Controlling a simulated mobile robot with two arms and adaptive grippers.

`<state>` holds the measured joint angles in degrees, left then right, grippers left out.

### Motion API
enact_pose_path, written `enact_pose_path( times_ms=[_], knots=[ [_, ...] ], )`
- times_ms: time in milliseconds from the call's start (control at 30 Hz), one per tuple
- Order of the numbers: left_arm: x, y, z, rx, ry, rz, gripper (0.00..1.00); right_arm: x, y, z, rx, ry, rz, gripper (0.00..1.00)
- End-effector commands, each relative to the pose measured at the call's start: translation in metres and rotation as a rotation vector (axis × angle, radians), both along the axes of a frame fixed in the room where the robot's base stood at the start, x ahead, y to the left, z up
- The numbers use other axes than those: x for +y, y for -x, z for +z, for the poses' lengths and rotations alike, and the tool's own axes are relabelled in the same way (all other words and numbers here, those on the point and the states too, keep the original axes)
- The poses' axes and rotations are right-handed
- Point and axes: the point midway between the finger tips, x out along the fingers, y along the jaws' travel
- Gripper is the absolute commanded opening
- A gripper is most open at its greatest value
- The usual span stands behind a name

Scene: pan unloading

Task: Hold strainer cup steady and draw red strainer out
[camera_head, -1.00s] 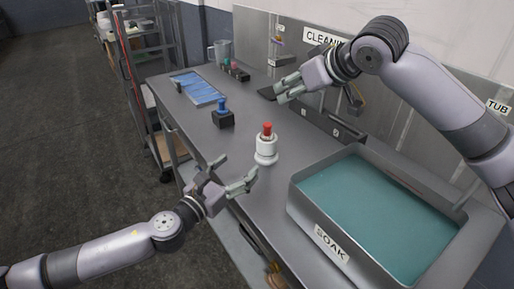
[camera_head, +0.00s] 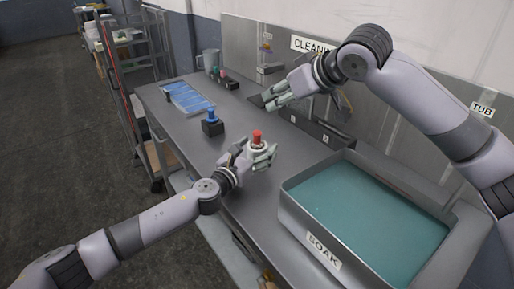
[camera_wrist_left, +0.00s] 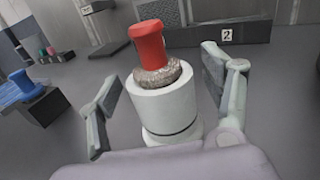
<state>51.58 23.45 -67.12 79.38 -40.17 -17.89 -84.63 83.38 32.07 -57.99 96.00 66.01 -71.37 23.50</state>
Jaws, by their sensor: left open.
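The red strainer (camera_head: 257,136) stands upright in the white strainer cup (camera_head: 256,148) on the metal counter. The left wrist view shows the red top (camera_wrist_left: 149,44) above a rough greyish ring at the mouth of the white cup (camera_wrist_left: 165,108). My left gripper (camera_head: 258,156) is open, with its fingers on either side of the cup; the left wrist view shows gaps between the fingers and the cup. The cup's base is partly hidden by the gripper. My right gripper (camera_head: 271,99) is in the air above the back of the counter, its fingers apart and nothing between them.
A soak tub (camera_head: 310,215) of teal liquid stands to the right of the cup. A blue-topped item in a black block (camera_head: 212,126) and a blue tray (camera_head: 187,98) are to the left. Small numbered bins (camera_head: 310,124) line the back. Counter between them is clear.

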Motion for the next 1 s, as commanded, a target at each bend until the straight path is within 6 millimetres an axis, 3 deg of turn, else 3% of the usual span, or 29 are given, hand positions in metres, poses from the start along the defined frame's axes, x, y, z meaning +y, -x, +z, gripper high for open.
enact_pose_path(
  times_ms=[233,1000],
  knots=[
    [-0.0004,-0.0001,0.0004,-0.001,0.001,-0.001,0.71,0.0001,0.0001,0.0000,0.000,0.000,0.000,0.33],
    [-0.0002,0.0001,0.0002,0.000,0.000,0.000,0.20,0.0001,0.0001,0.0000,0.000,0.000,0.000,0.33]
  ],
)
